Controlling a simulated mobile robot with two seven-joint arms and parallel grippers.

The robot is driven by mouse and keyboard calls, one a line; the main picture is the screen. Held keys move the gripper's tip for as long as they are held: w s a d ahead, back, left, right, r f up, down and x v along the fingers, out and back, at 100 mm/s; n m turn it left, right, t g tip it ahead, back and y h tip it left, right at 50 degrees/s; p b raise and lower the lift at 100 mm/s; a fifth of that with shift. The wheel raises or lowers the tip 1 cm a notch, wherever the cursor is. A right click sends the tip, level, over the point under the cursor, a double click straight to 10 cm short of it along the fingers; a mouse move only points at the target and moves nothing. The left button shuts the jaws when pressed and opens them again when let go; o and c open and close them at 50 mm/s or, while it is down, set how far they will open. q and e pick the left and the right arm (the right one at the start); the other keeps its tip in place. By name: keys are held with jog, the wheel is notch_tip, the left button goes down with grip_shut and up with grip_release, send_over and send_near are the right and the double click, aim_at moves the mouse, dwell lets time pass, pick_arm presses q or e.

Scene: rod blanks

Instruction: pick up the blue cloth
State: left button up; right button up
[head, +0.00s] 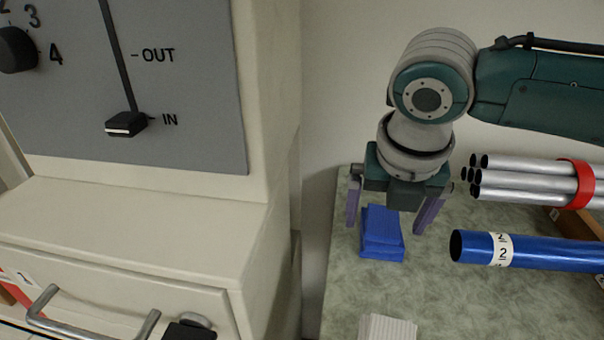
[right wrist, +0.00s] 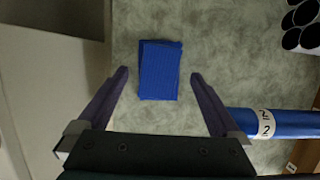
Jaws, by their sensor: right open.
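The blue cloth (head: 382,236) is a folded pad lying on the green mottled worktop, near its left edge. It shows whole in the right wrist view (right wrist: 160,70), a little beyond the fingertips and between their lines. My right gripper (head: 387,225) is open and empty, pointing down over the cloth, one purple finger on each side. In the right wrist view the gripper (right wrist: 158,74) has its fingers wide apart and nothing between them touches the cloth. Its exact height above the cloth is hard to tell. My left gripper is not in view.
A blue tube (head: 535,252) labelled 2 and a red-banded bundle of silver tubes (head: 525,180) lie right of my gripper. A white folded stack (head: 386,328) is at the front. A cream machine (head: 150,220) with a handle stands at the left. Bare worktop (head: 440,295) lies between.

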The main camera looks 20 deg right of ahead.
jog(key=shift+x, duration=0.8)
jog(key=c, duration=1.3)
